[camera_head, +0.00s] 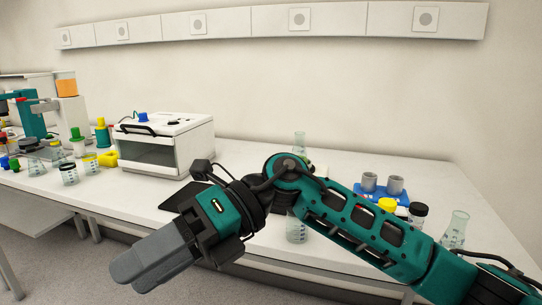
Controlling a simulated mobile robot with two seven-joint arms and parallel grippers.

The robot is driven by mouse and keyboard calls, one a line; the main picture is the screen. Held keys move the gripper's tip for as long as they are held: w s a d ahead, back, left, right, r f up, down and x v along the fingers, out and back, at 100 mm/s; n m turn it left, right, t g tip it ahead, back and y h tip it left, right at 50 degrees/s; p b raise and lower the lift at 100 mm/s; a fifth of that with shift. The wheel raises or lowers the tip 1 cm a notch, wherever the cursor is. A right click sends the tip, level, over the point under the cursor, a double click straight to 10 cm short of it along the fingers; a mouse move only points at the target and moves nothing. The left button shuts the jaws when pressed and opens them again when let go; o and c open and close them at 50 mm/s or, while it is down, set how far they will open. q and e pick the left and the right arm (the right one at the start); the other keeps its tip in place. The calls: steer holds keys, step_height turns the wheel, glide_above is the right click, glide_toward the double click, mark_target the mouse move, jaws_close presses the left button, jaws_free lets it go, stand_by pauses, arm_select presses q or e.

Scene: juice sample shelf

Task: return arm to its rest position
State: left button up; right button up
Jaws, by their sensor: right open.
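My right arm (365,222) comes in from the lower right and reaches left across the front of the bench. Its elbow-like joint is bent near the middle of the view. My right gripper (128,274) points down and left, past the bench's front edge and over the floor. Its grey fingers are seen nearly side-on, so the gap between them hardly shows. No object shows at the fingertips. My left gripper is not in view.
The white bench (245,148) runs along the wall. A white boxy device (165,142) stands behind my gripper. A beaker (296,232) is partly behind my arm. A blue rack (365,190) and a flask (455,230) stand close behind the arm at right. Labware crowds the left.

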steer(key=w+d+m+t+y+p, duration=0.1)
steer(key=w+d+m+t+y, duration=0.2)
steer(key=w+m+t+y, duration=0.5)
steer(key=w+d+m+t+y+p, duration=0.1)
steer(key=d+m+t+y, duration=0.25)
steer(key=m+t, duration=0.8)
steer(key=w+d+f+m+t+h+p, duration=0.25)
steer(key=d+f+m+t+h, duration=0.65)
steer(key=m, duration=0.9)
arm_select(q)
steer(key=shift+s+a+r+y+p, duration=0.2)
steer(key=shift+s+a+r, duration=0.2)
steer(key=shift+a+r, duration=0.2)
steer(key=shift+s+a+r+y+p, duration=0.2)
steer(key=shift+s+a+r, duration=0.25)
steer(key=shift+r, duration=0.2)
arm_select(e)
steer(key=s+d+f+m+g+h, duration=0.3)
steer(key=s+d+f+h, duration=0.1)
steer(key=f, duration=0.4)
steer(key=s+d+f+m+g+h, duration=0.3)
steer(key=s+d+f, duration=0.3)
steer(key=f, duration=0.2)
steer(key=s+d+f+m+g+h, duration=0.3)
steer(key=s+d+f+h, duration=0.2)
steer(key=f, duration=0.4)
steer(key=shift+d+h, duration=0.25)
steer(key=shift+h, duration=0.1)
